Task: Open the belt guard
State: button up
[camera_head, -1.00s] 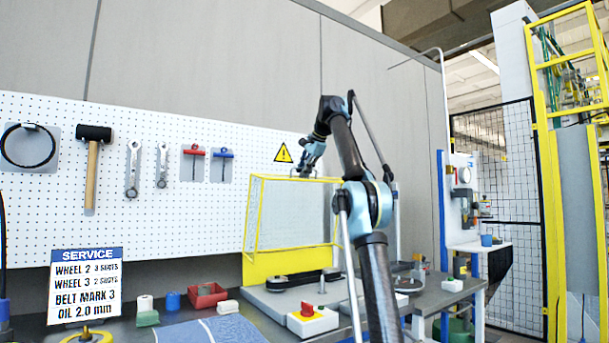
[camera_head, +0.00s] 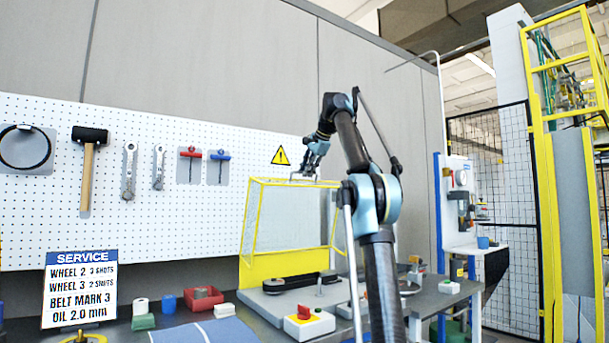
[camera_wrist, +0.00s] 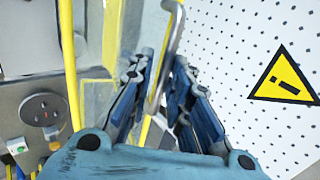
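The belt guard (camera_head: 262,265) is a yellow frame with clear mesh and a solid yellow lower strip. It stands raised at the back of the grey machine plate, and the black belt (camera_head: 290,284) lies uncovered in front of it. A thin grey bar handle (camera_head: 303,181) is at the guard's top edge. My gripper (camera_head: 312,166) is at this handle, pointing down. In the wrist view, the handle (camera_wrist: 171,45) runs between the two blue fingers of my gripper (camera_wrist: 163,75). The fingers look apart, with a gap around the bar; contact is hard to judge.
A white box with a red knob (camera_head: 304,313) sits at the plate's front. A service sign (camera_head: 80,290), red bin (camera_head: 203,298) and small blocks stand left on the bench. Tools hang on the pegboard (camera_head: 120,225) behind. A blue-white station (camera_head: 462,215) stands right.

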jog(key=s+d, duration=0.4)
jog(key=s, duration=0.3)
jog(key=shift+d, duration=0.3)
dwell(0.4)
jog(key=s+d+f+n+g+h, duration=0.1)
jog(key=s+f+n, duration=0.3)
jog(key=s+f, duration=1)
jog(key=s+d+f+n+g+h, duration=0.2)
jog(key=s+f, duration=1.3)
jog(key=f, duration=1.5)
jog(key=s+d+f+n+g+h, duration=0.1)
jog(key=s+d+f+n, duration=0.4)
jog(key=s+f, duration=1)
notch_tip(320, 180, down, 7)
jog(key=shift+d+f+n+g, duration=0.1)
jog(key=shift+d+n+g, duration=0.05)
jog(key=shift+n+g, duration=0.15)
jog(key=shift+s, duration=0.1)
jog(key=shift+w+f, duration=0.15)
jog(key=shift+w, duration=0.3)
